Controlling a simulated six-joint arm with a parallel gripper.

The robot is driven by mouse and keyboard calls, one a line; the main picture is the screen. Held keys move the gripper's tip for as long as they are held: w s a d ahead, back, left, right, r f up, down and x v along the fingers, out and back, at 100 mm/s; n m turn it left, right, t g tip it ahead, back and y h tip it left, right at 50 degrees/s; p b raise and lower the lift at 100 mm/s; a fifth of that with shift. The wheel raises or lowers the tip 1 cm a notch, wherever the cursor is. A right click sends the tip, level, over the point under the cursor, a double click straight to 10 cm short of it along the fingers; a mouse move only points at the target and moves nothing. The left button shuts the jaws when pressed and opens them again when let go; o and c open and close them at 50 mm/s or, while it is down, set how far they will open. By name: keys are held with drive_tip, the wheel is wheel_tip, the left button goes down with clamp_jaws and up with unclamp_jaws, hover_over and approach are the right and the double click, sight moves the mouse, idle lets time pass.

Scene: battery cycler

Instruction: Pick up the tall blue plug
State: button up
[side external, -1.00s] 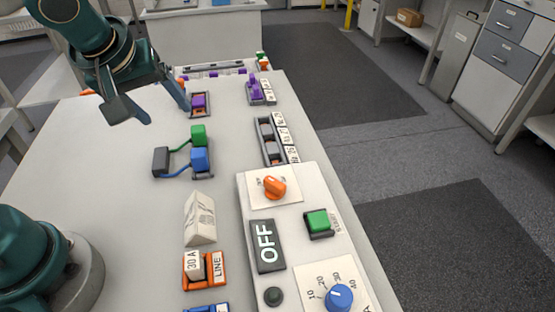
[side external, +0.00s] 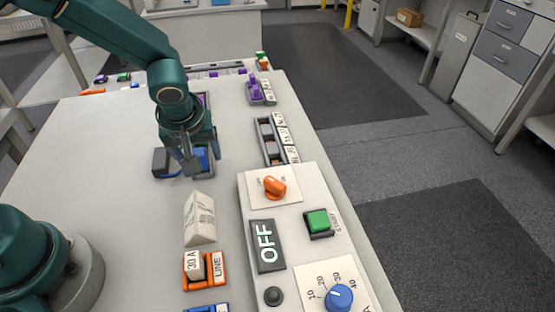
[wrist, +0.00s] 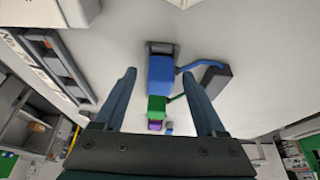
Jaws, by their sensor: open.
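The blue plug (wrist: 160,74) stands in a dark holder and has a blue cable running to a dark box (wrist: 215,80). In the side view the blue plug (side external: 204,158) is partly hidden behind my gripper (side external: 197,162), which points down over it. In the wrist view my gripper (wrist: 158,76) is open, with one finger on each side of the line to the blue plug and nothing held. Whether the fingers touch the plug I cannot tell.
A green plug (wrist: 157,104) stands close beside the blue one, with a purple block (wrist: 155,126) beyond. In the side view a white wedge sign (side external: 200,218) and an orange LINE holder (side external: 216,270) are nearer, and a control panel (side external: 288,228) is to the right.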

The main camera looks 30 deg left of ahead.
drive_tip(key=shift+f, duration=0.1)
clamp_jaws()
idle(0.3)
